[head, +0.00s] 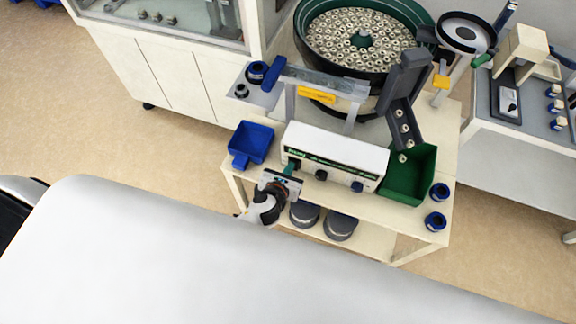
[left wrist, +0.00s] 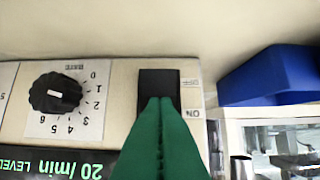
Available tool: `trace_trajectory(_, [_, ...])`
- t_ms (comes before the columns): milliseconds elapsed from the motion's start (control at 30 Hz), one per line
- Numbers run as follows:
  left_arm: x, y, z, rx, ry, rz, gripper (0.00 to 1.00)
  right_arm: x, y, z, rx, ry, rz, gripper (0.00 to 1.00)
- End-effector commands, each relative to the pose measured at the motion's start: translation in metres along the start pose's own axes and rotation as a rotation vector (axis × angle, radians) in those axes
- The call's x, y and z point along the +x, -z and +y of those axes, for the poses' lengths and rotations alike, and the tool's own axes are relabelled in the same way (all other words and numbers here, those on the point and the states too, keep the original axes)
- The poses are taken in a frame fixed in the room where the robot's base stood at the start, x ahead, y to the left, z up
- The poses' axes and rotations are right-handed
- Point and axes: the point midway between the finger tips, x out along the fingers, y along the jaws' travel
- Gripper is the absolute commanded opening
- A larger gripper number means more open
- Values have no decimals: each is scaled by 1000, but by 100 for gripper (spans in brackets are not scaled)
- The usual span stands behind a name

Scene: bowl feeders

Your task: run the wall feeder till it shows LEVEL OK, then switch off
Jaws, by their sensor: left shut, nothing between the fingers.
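The white feeder control box (head: 335,155) stands on the cream cart. In the left wrist view it shows upside down, with a black knob (left wrist: 56,93) on a numbered dial, a black rocker switch (left wrist: 157,82) beside an ON label, and a dark display (left wrist: 60,163) reading "20/min LEVEL"; the rest of the text is hidden or cut off. My left gripper (left wrist: 160,102) is shut and empty, its green fingertips over the lower part of the switch; I cannot tell whether they touch it. In the head view my left gripper (head: 290,169) is at the box's left end.
The green bowl (head: 305,45) holds many pale ring parts. A grey chute (head: 397,115) with several parts slopes to a green bin (head: 423,165). A blue tray (head: 250,143) lies left of the box. Blue ring pieces (head: 436,221) sit at the cart's right.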

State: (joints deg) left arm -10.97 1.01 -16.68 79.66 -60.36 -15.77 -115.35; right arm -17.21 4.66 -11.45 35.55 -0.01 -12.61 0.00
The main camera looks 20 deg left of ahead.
Motion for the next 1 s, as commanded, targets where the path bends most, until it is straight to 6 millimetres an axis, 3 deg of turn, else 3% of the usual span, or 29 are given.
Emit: trace_trajectory(1000, [-8,13,0,0,0,3,0,-14,-2,2,1,-3,0,0])
